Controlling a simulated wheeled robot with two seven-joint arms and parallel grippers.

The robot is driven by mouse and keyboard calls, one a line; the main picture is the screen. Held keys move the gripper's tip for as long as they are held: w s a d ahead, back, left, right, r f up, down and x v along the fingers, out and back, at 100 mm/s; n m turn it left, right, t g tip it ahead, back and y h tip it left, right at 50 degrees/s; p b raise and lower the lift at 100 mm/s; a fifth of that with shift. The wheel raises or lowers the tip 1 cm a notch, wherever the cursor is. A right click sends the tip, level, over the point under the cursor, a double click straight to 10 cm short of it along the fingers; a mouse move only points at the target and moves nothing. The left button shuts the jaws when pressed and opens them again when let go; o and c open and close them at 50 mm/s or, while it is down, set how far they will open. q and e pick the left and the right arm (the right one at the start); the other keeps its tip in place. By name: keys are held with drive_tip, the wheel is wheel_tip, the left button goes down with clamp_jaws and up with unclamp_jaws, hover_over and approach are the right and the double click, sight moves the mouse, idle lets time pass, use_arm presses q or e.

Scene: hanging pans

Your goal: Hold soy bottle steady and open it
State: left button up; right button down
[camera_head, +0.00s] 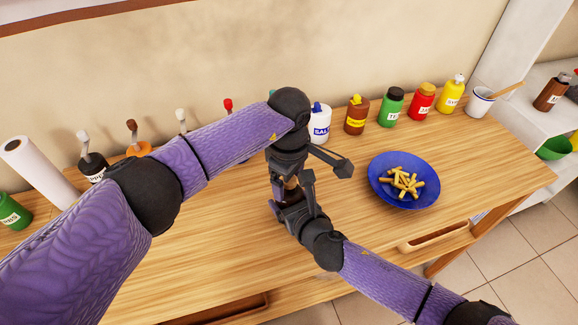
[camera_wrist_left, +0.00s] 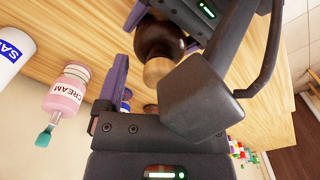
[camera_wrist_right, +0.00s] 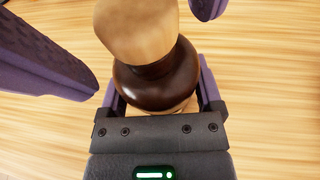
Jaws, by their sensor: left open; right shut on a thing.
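The soy bottle (camera_wrist_right: 155,82) is dark brown with a light tan cap (camera_wrist_right: 133,30). Its label is hidden, and in the head view only a sliver of it (camera_head: 291,184) shows between the grippers. My right gripper (camera_wrist_right: 158,100) is shut on the bottle and holds it above the table. My left gripper (camera_head: 284,178) comes down from above and is open. Its purple fingers show on two sides of the cap in the right wrist view, apart from it. In the left wrist view the cap (camera_wrist_left: 157,70) is partly behind a grey block.
A blue plate of fries (camera_head: 376,190) stands right of the grippers on the wooden table (camera_head: 200,245). A row of sauce bottles and a salt bottle (camera_head: 320,124) line the wall. A paper roll (camera_head: 38,170) stands at the left. The front table middle is clear.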

use_arm(q)
clamp_jaws()
idle(0.3)
drive_tip(key=shift+r, duration=0.2)
idle(0.6)
drive_tip(key=shift+r, duration=0.95)
wheel_tip(320, 180, up, 4)
drive_tip(key=shift+r, duration=0.1)
use_arm(e)
unclamp_jaws()
